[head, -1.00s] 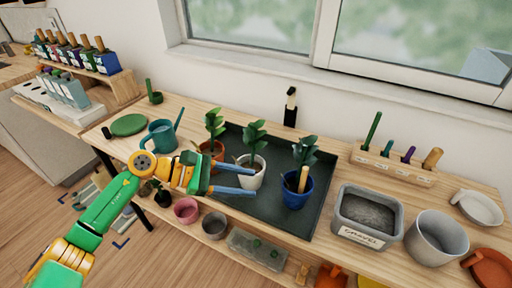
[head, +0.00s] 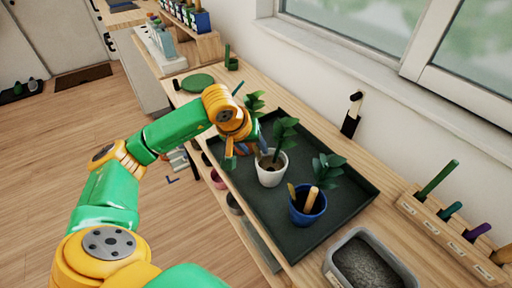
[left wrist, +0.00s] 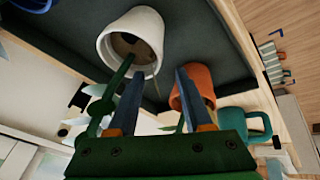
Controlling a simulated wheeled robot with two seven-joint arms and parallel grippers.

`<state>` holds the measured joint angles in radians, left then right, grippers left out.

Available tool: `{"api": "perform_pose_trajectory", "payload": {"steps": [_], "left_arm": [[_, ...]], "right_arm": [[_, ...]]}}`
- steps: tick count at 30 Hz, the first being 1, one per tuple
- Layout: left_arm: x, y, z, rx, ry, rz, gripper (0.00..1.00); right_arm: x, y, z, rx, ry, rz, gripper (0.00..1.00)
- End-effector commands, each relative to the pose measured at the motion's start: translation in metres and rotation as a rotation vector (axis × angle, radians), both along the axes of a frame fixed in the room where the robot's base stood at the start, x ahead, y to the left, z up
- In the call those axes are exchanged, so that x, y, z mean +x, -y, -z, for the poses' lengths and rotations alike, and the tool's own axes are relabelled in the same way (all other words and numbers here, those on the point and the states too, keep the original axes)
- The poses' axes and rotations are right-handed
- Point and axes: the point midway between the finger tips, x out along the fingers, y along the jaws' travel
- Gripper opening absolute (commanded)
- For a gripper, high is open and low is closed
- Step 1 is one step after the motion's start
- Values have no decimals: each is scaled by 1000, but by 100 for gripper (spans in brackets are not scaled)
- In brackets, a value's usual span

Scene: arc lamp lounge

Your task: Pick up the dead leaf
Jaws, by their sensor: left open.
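I cannot pick out the dead leaf for certain. A small tan piece (head: 291,189) shows at the rim of the blue pot (head: 308,211), beside a wooden stick. My left gripper (head: 252,146) is open over the left part of the tray, close to the white pot (head: 270,174). Its arm hides most of the terracotta pot. In the left wrist view the two blue fingers (left wrist: 158,75) are spread and nothing shows held. The white pot (left wrist: 112,40) and terracotta pot (left wrist: 197,85) lie just past the fingertips. My right gripper is not in view.
The pots stand in a dark tray (head: 340,190) on a wooden bench. A grey gravel bin (head: 350,270) and a tool rack (head: 450,232) are at the right. A teal watering can (left wrist: 248,125) is near the terracotta pot. A window is behind.

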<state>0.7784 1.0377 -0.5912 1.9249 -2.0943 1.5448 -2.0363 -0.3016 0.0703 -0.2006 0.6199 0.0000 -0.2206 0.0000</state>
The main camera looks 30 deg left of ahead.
Motion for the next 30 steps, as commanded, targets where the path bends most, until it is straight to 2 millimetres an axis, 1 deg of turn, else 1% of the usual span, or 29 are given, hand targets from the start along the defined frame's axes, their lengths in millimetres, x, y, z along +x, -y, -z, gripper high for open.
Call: {"api": "perform_pose_trajectory", "payload": {"steps": [6,7,8,9,12,25,28,30], "left_arm": [[1,0,3,0,1,0,50],[1,0,3,0,1,0,45],[1,0,3,0,1,0,36],[1,0,3,0,1,0,26],[1,0,3,-1,0,0,0],[1,0,1,-2,2,0,0],[2,0,-7,-2,5,0,0],[2,0,-19,-2,7,0,0]], "right_arm": [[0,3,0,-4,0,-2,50],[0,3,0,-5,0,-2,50],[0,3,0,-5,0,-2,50],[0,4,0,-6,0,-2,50],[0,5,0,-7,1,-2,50],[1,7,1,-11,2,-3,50],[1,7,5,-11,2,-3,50],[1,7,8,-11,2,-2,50]]}}
